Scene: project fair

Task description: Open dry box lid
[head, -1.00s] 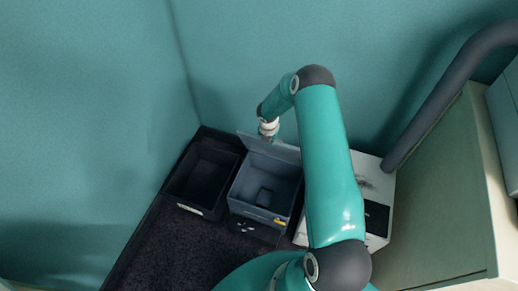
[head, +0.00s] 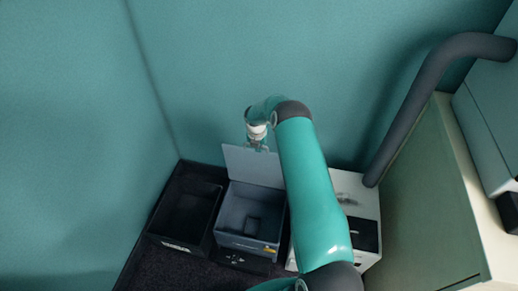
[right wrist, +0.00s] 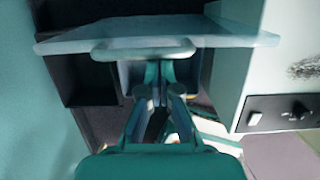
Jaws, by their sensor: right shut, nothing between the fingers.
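The dry box is a grey-blue open-topped bin (head: 232,215) on the dark floor, with a small dark item (head: 251,224) inside. Its lid (head: 243,165) stands raised at the back edge, its flat inner face showing. My right gripper (head: 259,148) is at the lid's upper edge, shut with nothing between its fingers. In the right wrist view the lid (right wrist: 235,39) crosses the top as a pale slab, with a loop-shaped bar (right wrist: 145,50) in front of the gripper (right wrist: 160,75). I cannot tell whether the fingers touch the lid. My left gripper is out of view.
A black open bin (head: 185,211) stands left of the dry box. A white box with a black panel (head: 352,190) stands right of it, partly behind my arm. A thick dark pipe (head: 425,90) and a green cabinet (head: 430,200) close the right side. Teal walls stand behind and left.

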